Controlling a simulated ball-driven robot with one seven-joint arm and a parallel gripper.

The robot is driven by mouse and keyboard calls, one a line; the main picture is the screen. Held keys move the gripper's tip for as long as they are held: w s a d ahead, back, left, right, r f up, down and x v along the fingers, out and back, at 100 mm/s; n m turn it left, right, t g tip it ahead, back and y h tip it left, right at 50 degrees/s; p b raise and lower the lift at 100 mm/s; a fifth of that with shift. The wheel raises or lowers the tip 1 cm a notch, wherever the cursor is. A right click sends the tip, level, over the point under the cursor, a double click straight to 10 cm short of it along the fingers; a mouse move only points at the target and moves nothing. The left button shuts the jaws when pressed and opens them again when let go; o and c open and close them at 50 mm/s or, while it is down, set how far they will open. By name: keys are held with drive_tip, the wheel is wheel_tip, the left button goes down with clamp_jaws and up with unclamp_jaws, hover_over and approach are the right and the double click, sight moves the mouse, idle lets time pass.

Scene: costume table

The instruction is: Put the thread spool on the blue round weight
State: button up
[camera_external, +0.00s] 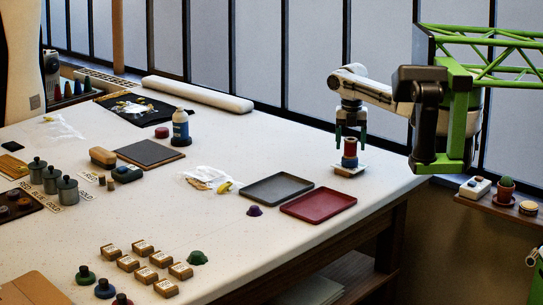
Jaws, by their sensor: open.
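The thread spool (350,146), red and upright, stands near the right end of the white table. It appears to rest on the blue round weight (349,161), which shows as a dark blue disc directly beneath it. The weight is on a small pale square block. My gripper (350,138) points down over the spool. Its dark green fingers are open, one on each side of the spool's upper part. I cannot tell whether the fingers touch the spool.
A grey tray (277,188) and a dark red tray (318,204) lie left of and in front of the spool. A purple piece (254,211) and several small labelled boxes (146,274) are nearer the front. The window wall is close behind my arm.

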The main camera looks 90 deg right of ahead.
wheel_tip(320, 180, up, 12)
drive_tip(key=b, duration=0.1)
drive_tip(key=shift+r, duration=0.15)
idle(0.4)
